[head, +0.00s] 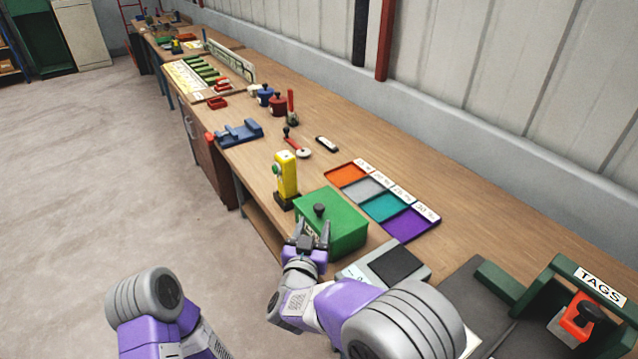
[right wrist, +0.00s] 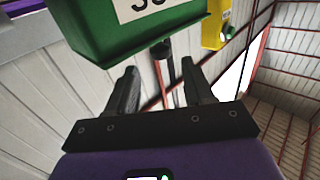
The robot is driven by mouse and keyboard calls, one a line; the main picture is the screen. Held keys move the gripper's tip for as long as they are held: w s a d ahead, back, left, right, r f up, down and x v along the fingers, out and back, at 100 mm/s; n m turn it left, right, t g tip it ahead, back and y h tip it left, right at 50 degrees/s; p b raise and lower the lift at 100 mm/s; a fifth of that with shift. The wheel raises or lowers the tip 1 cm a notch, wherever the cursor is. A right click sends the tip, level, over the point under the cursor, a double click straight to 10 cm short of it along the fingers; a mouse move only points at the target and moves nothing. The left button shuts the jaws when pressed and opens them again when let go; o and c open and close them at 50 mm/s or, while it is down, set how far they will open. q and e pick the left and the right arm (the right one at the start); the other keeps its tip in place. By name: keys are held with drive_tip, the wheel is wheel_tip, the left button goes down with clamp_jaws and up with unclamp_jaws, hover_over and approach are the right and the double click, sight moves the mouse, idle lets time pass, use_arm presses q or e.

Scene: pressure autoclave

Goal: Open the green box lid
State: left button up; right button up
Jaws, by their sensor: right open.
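The green box (head: 345,232) stands on the bench with its lid shut. The knob (right wrist: 162,48) appears between and just beyond the fingertips there, with no contact visible. My left arm is at the lower left; its gripper is out of view.
A yellow device (head: 286,176) stands just behind the box. Colored trays (head: 385,207) lie to its right, and a grey scale (head: 385,265) in front. A green TAGS rack (head: 570,290) is at lower right. The bench's left edge is close to the box.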

sight(318, 210)
drive_tip(key=shift+w+r, duration=0.2)
drive_tip(key=shift+w, duration=0.35)
drive_tip(key=shift+w+d+b, duration=0.25)
drive_tip(key=shift+w, duration=0.75)
drive_tip(key=shift+w+d+b, duration=0.2)
drive_tip(key=shift+w+b, duration=0.05)
drive_tip(key=shift+w, duration=0.8)
drive_tip(key=shift+w+d+b, duration=0.25)
drive_tip(key=shift+w, duration=0.75)
clamp_jaws()
